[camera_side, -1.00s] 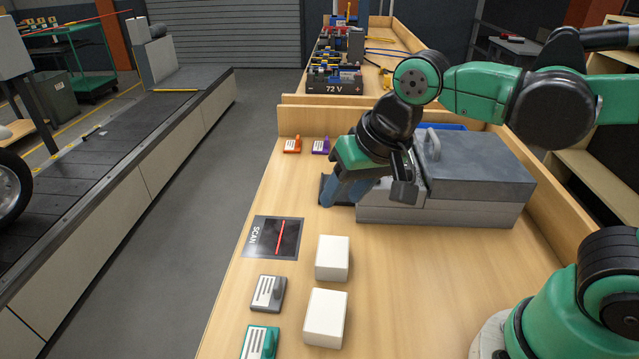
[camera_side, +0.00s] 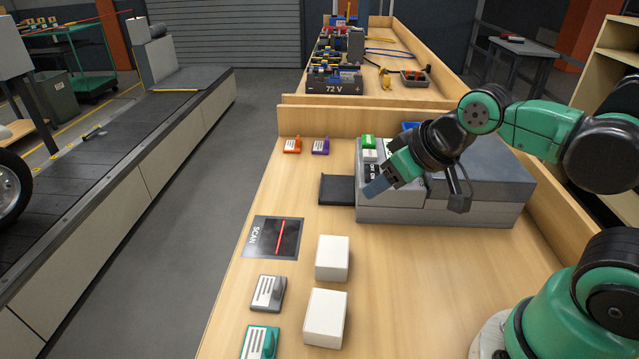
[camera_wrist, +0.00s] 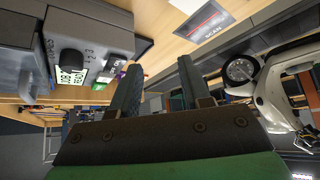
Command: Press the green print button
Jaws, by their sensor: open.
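The grey printer-like machine (camera_side: 470,160) stands on the bench, with a dark tray (camera_side: 336,190) at its left. In the wrist view my gripper (camera_wrist: 160,66) is open and empty. There the machine (camera_wrist: 75,32) is at upper left, with a lit screen (camera_wrist: 72,66) and dark controls.
Two white boxes (camera_side: 332,257) (camera_side: 325,317), a scan pad (camera_side: 272,237), a grey tag (camera_side: 268,293) and a teal tag (camera_side: 260,342) lie in front. Orange (camera_side: 292,145) and purple (camera_side: 320,146) tags lie at the back. The conveyor (camera_side: 110,180) is at left.

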